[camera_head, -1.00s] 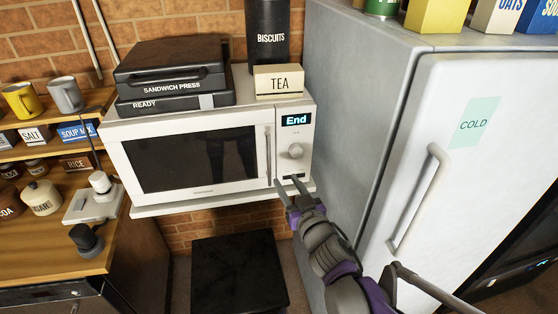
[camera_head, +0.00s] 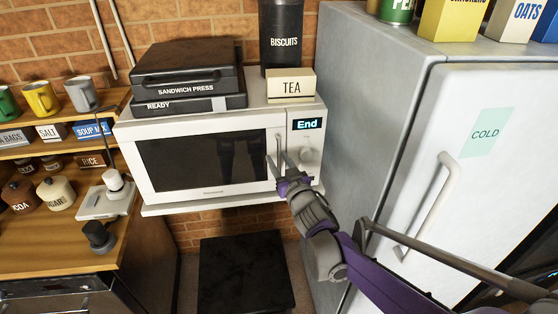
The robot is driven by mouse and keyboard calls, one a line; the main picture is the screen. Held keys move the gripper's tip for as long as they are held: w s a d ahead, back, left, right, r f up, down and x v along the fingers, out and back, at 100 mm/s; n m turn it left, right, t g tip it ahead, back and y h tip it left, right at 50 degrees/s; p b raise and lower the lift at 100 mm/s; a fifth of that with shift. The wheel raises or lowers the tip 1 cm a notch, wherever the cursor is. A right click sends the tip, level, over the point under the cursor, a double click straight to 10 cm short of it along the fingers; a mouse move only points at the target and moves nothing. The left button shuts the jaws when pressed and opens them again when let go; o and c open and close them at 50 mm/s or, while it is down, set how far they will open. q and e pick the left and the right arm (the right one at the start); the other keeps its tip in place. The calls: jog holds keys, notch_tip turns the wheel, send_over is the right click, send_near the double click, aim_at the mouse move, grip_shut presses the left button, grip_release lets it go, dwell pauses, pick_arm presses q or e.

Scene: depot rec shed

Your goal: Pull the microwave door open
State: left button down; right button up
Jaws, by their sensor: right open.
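The white microwave (camera_head: 148,203) sits on a wall shelf, its display reading "End". Its dark-windowed door (camera_head: 262,146) looks shut. The door's upright handle (camera_head: 279,143) is at the door's right edge, partly behind my gripper. My right gripper (camera_head: 277,162) is open, its two fingers pointing up at the handle's lower part, one finger to each side as seen here. I cannot tell whether the fingers touch the handle. The control knob (camera_head: 307,155) is just right of the fingers. My left gripper is not in view.
A sandwich press (camera_head: 190,80), a tea box (camera_head: 291,87) and a biscuits canister (camera_head: 281,35) stand on the microwave. The white fridge (camera_head: 365,110) stands close on the right. A black box (camera_head: 243,270) is below. A wooden counter (camera_head: 60,235) with jars is at left.

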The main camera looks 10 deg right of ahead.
grip_shut()
dwell(1.4)
